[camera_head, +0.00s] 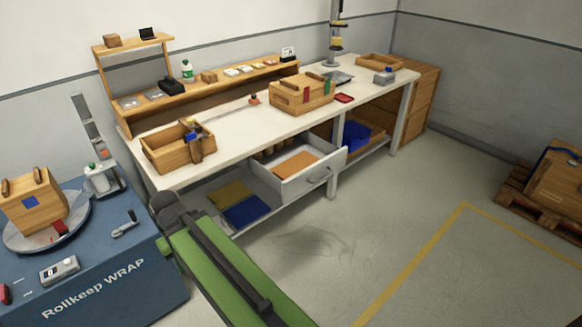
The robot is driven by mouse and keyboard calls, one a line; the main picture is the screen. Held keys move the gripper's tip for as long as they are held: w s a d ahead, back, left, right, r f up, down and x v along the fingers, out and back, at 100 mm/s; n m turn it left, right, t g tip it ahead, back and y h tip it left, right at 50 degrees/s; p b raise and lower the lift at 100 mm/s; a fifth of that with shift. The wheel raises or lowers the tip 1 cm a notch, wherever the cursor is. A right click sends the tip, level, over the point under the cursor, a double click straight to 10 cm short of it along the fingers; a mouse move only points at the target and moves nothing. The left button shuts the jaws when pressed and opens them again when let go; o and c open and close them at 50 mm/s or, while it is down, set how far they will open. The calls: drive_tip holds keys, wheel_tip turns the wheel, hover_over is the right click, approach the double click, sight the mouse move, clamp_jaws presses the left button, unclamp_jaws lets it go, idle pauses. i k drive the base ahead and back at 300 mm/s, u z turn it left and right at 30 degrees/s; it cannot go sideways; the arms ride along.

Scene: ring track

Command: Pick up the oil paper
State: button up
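An orange-brown flat sheet (297,163), which looks like the oil paper, lies in an open white drawer (318,178) under the workbench. Several rounded brown items (268,152) sit behind it, partly hidden by the bench top. A yellow flat piece (231,194) and a blue flat piece (246,210) lie on the low shelf left of the drawer. My green arm link reaches up from the bottom edge to a dark joint left of the drawer. No gripper fingers show.
The white workbench (232,128) carries an open wooden box (178,150) and a wooden crate (300,95). A blue wrapping machine (120,255) stands at the left. A wooden pallet load (555,185) is at the right. The floor (400,220) before the bench is clear.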

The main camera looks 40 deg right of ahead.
sight(304, 159)
drive_tip(key=i, duration=1.4)
drive_tip(key=z, duration=0.05)
